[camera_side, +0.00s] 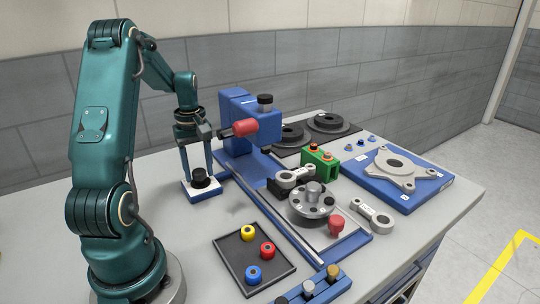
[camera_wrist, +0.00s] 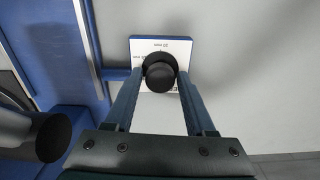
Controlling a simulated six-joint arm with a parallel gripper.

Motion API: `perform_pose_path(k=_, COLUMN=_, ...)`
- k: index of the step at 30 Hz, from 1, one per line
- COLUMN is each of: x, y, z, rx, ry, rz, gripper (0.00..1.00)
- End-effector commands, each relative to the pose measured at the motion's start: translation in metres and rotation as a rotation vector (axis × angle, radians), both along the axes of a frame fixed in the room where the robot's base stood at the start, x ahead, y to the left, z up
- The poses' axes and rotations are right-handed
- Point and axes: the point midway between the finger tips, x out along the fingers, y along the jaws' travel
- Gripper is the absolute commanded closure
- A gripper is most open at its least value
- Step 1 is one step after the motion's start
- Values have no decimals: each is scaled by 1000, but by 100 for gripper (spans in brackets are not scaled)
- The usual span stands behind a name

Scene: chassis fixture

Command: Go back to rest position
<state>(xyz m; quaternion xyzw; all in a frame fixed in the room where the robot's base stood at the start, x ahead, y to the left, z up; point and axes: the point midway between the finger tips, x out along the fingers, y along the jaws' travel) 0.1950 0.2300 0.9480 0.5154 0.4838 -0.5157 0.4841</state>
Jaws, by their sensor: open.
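My gripper (camera_side: 197,168) points down at the end of my teal arm, left of the blue chassis fixture (camera_side: 237,110). Its two long blue fingers are apart. Below and between the fingertips is a black knob-like part (camera_side: 200,180) on a small white plate with a blue edge (camera_side: 203,193). In the wrist view, the fingers of my gripper (camera_wrist: 158,85) stand on either side of the black part (camera_wrist: 160,72). I cannot tell whether the fingers touch it.
A blue fixture with a red cylinder (camera_side: 244,128) stands close to the right of my gripper. A dark tray (camera_side: 228,262) with yellow, red and blue rings lies in front. A round grey flanged part (camera_side: 311,203) and a blue plate (camera_side: 385,190) are further right. The table's left part is clear.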

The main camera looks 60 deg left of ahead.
Motion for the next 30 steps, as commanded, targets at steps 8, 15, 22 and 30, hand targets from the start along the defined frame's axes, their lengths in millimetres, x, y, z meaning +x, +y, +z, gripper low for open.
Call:
perform_pose_path(k=8, x=0, y=0, z=0, rx=0, ry=0, rz=-166, gripper=45)
perform_pose_path(k=15, x=0, y=0, z=0, rx=0, ry=0, rz=-163, gripper=87)
perform_pose_path(k=22, x=0, y=0, z=0, rx=0, ry=0, rz=-97, gripper=100)
perform_pose_path(k=30, x=0, y=0, z=0, rx=0, ry=-1, rz=137, gripper=100)
